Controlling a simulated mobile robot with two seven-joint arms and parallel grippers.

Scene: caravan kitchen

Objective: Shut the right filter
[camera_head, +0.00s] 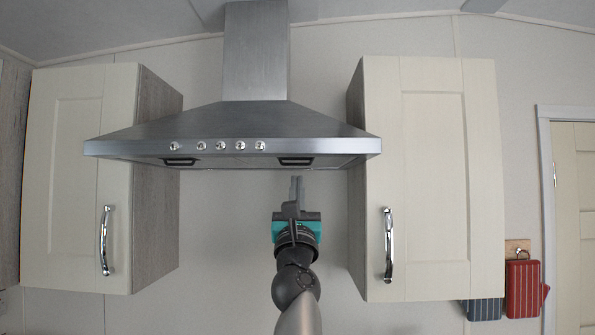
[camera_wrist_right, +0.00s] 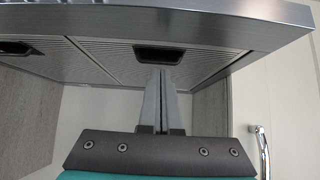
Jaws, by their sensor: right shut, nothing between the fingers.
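The steel range hood (camera_head: 240,125) hangs between two wall cupboards. Its right filter (camera_wrist_right: 190,57) shows on the underside in the right wrist view, with a dark recessed handle (camera_wrist_right: 158,53). This handle also shows at the hood's lower edge in the head view (camera_head: 296,161). The filter looks about level with the hood's underside; a small gap cannot be ruled out. The left filter (camera_wrist_right: 70,62) lies beside it. My right gripper (camera_head: 297,180) is shut and empty, pointing up just below the right filter's handle. Whether its tips touch the filter I cannot tell. My left gripper is not in view.
A cream cupboard (camera_head: 430,180) with a chrome handle (camera_head: 388,245) stands close to the right of my gripper. Another cupboard (camera_head: 75,180) is at the left. The wall space under the hood is clear. Red and blue-grey hanging items (camera_head: 522,288) are at the lower right.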

